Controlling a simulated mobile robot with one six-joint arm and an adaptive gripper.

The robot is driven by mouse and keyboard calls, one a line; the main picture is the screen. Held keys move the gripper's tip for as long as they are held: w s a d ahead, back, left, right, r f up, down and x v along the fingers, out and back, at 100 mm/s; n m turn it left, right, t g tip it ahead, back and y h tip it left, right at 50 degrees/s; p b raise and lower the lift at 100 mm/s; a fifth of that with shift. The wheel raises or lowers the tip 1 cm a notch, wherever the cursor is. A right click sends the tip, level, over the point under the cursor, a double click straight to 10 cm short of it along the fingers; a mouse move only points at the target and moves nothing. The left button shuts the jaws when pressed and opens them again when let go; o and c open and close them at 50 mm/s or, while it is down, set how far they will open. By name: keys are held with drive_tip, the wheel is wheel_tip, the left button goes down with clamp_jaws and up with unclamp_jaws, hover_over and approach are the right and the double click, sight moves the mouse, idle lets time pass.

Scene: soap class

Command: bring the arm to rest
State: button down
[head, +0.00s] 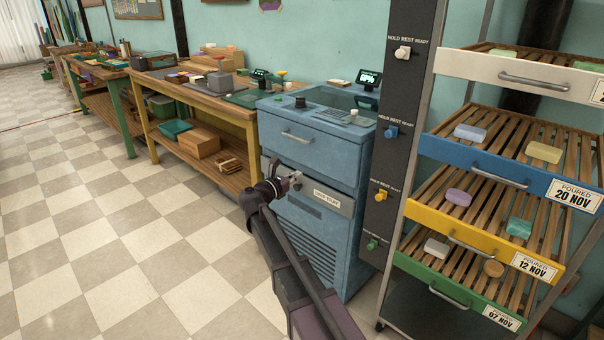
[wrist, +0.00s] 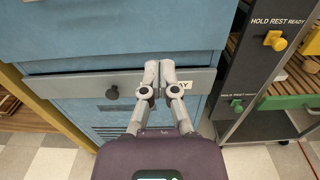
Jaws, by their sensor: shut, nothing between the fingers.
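My gripper (head: 295,178) is in front of the blue cabinet (head: 318,130), close to the grey drip tray front (head: 318,199). In the wrist view my gripper (wrist: 160,66) has its two fingers together with nothing between them. They overlap the label on the tray front (wrist: 75,84), so part of the label is hidden. I cannot tell whether the fingertips touch the cabinet.
A rack with white, blue (head: 500,178), yellow and green drawers holding soap bars stands to the right. A dark panel with coloured knobs (head: 391,132) is beside it. Wooden workbenches (head: 200,90) line the wall to the left. The checkered floor (head: 110,230) is clear.

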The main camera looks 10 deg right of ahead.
idle(0.3)
drive_tip(key=s+d+f+m+g+y, duration=0.2)
drive_tip(key=s+d+f+m+g, duration=0.25)
drive_tip(key=s+f+m, duration=0.2)
drive_tip(key=s+d+f+m+g+y, duration=0.3)
drive_tip(key=s+d+f+m, duration=0.25)
drive_tip(key=s+m, duration=0.2)
drive_tip(key=s+a+f+m+g+y, duration=0.1)
drive_tip(key=s+f+m+y, duration=0.1)
drive_tip(key=s+m+y, duration=0.3)
drive_tip(key=s+f+m+g+y, duration=0.1)
drive_tip(key=s+f+m+g, duration=0.15)
drive_tip(key=s, duration=0.45)
drive_tip(key=s+a+f+m+g+y, duration=0.1)
drive_tip(key=s+f+m+y, duration=0.1)
drive_tip(key=s+m+y, duration=0.3)
wheel_tip(320, 180, up, 31)
drive_tip(key=s+h+p, duration=0.1)
drive_tip(key=h+p, duration=0.1)
drive_tip(key=p, duration=2.8)
drive_tip(key=shift+a+f+p, duration=0.15)
drive_tip(key=shift+f+p, duration=0.05)
drive_tip(key=shift+p, duration=0.1)
drive_tip(key=shift+n, duration=0.25)
